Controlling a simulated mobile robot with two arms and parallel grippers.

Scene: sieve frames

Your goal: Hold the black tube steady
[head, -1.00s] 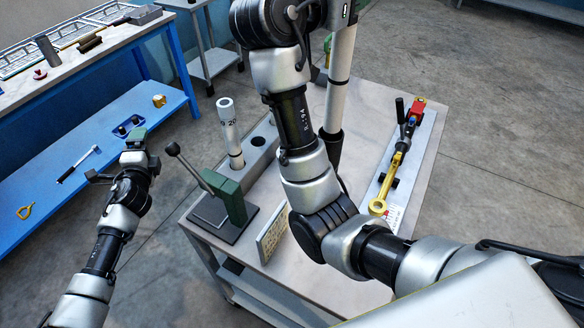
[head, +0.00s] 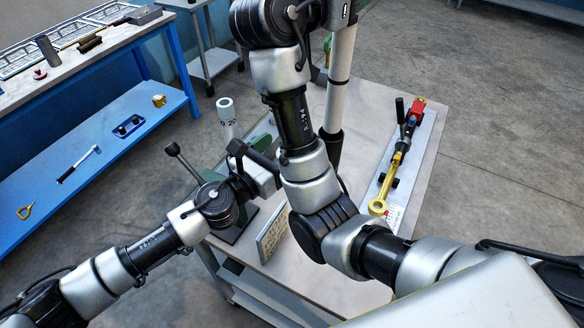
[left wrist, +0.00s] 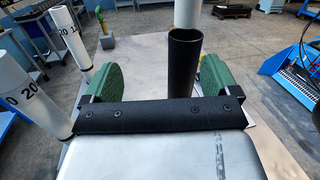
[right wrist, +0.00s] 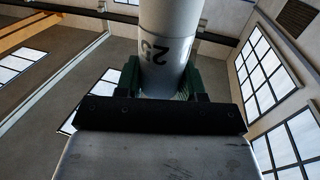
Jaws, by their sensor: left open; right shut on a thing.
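The black tube (head: 332,150) stands upright on the cart top, partly hidden behind my right arm. In the left wrist view the black tube (left wrist: 184,88) shows between the green fingers, nearer the right one. My left gripper (left wrist: 158,75) is open; I cannot tell whether it touches the tube. In the head view its front is partly hidden by my right arm. My right gripper (right wrist: 160,82) is shut on a white tube marked 25 (right wrist: 168,35). The lower end of this white tube (head: 340,85) is at the black tube's mouth; any overlap is unclear.
A green lever press (head: 232,230) and a small upright panel (head: 272,236) are near my left arm. A board with a yellow-handled tool (head: 382,198) lies at the right.

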